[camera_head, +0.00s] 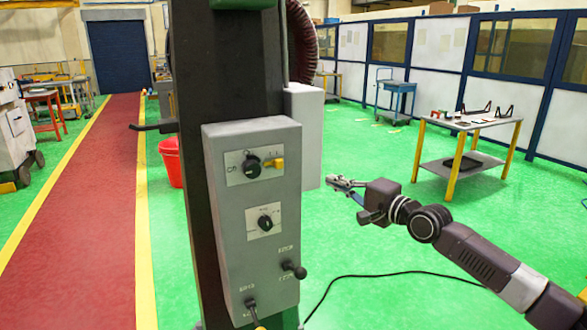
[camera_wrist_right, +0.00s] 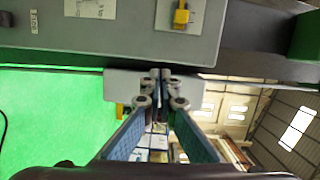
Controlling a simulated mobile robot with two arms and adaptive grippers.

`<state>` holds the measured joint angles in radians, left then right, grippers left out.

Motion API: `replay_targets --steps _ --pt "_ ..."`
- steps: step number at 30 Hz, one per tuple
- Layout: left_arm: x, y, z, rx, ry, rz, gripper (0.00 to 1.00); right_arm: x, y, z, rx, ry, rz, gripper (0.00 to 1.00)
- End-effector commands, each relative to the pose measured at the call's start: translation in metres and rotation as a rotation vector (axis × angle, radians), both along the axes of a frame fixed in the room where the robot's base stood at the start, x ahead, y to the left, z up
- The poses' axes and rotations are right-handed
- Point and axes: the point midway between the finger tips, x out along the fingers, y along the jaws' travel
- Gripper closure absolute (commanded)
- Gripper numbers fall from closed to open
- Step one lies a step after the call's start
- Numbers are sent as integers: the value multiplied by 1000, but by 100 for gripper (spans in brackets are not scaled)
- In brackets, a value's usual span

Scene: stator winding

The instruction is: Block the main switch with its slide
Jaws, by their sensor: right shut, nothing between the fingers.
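The main switch (camera_head: 251,166) is a black rotary knob on a pale plate at the top of the grey control box (camera_head: 231,205). The yellow slide (camera_head: 274,163) sits on the same plate, just right of the knob, with a small gap visible between them. In the wrist view the slide (camera_wrist_right: 181,17) shows at the top, and the knob is not clearly visible. My right gripper (camera_head: 338,184) is to the right of the box, apart from it. Its fingers are shut and empty, with the tips together (camera_wrist_right: 160,78). My left gripper is out of view.
A second black knob (camera_head: 265,223) and two levers, one at the right (camera_head: 294,269), are lower on the box. A dark column stands behind it. A red bucket (camera_head: 171,162) is at the left, a work table (camera_head: 470,124) at the back right. The green floor between is clear.

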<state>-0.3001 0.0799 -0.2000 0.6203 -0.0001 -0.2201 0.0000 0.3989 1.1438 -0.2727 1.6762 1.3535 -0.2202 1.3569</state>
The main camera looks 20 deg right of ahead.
Motion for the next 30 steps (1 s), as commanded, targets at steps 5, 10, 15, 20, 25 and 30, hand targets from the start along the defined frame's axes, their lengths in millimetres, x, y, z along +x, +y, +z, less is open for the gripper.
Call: replay_targets --steps 5,10,15,20,25,30 --pt "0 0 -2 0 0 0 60 -7 12 28 58 -12 32 100" --pt "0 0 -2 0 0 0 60 -7 12 29 63 -13 33 100" --pt "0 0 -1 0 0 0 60 -7 12 29 62 -13 32 100" --pt "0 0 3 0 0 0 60 1 13 31 65 -16 30 100" --pt "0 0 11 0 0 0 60 23 20 33 66 -18 31 100" --pt "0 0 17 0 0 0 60 53 29 32 67 -16 31 100"
